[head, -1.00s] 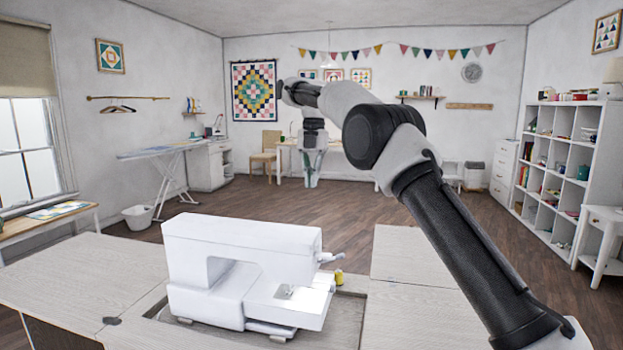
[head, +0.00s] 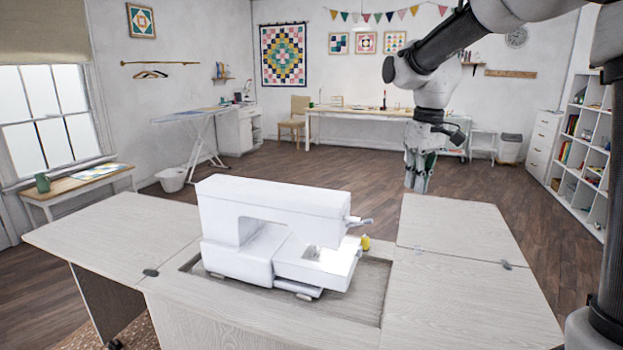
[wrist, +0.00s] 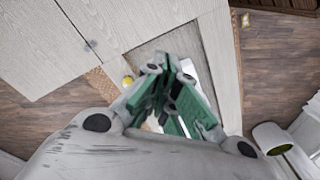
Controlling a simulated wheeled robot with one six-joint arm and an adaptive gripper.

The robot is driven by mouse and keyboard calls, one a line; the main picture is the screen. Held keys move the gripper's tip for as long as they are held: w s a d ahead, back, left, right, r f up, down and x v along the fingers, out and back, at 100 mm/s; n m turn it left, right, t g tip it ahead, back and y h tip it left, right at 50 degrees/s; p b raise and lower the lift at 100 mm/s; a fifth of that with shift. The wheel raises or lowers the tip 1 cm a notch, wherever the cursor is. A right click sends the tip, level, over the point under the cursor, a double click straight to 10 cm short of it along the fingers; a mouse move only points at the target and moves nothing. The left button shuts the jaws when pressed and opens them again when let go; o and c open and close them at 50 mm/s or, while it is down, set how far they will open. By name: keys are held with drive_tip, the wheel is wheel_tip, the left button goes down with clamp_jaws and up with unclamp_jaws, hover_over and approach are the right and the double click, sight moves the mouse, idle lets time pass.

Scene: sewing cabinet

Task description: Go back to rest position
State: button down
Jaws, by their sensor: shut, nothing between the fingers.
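My gripper (head: 416,184) hangs pointing down in the head view, at the far edge of the cabinet's right leaf, to the right of the sewing machine. It is shut and empty. In the wrist view its green-padded fingers (wrist: 172,95) come together near the middle and hide part of what lies below. The white sewing machine (head: 270,232) stands upright in the recess of the sewing cabinet (head: 470,232). My gripper is apart from the machine.
A yellow thread spool (head: 365,242) sits by the machine's right end, and shows in the wrist view (wrist: 128,80). The right leaf is bare. A white table (head: 350,116) stands at the back wall, shelves (head: 590,140) at the right, an ironing board (head: 190,115) at the left.

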drive_tip(key=s+d+m+t, duration=0.1)
drive_tip(key=s+d, duration=0.3)
drive_tip(key=s, duration=0.4)
drive_tip(key=s+d+m+t, duration=0.1)
drive_tip(key=s+d, duration=0.3)
drive_tip(key=s, duration=0.5)
drive_tip(key=s+d+m+t, duration=0.2)
drive_tip(key=s+d+m, duration=0.1)
drive_tip(key=s, duration=0.6)
drive_tip(key=shift+d+m, duration=0.3)
drive_tip(key=shift+d, duration=0.15)
drive_tip(key=shift+s+r, duration=0.1)
